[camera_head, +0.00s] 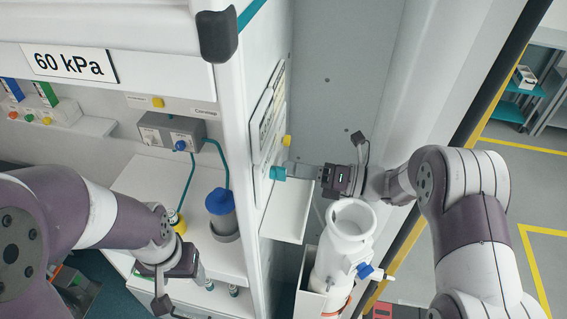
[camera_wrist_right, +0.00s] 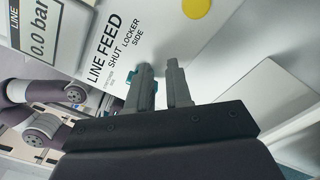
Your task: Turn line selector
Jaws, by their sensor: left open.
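The line selector (camera_head: 277,173) is a small teal knob on the side panel of the white cabinet in the head view. In the right wrist view teal parts of it (camera_wrist_right: 128,78) show around one finger, below the printed words LINE FEED, SHUT and LOCKER SIDE. My right gripper (camera_head: 291,171) is at the knob, pointing at the panel. Its fingers (camera_wrist_right: 162,85) stand apart by a narrow gap; the fingers hide much of the knob, so I cannot tell whether they clamp it. My left gripper (camera_head: 196,272) is open, low at the left, away from the selector.
A blue-capped canister (camera_head: 222,207) and a grey valve box (camera_head: 172,133) with teal hoses are left of the cabinet edge. A white cylinder (camera_head: 347,240) with a blue valve stands below my right arm.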

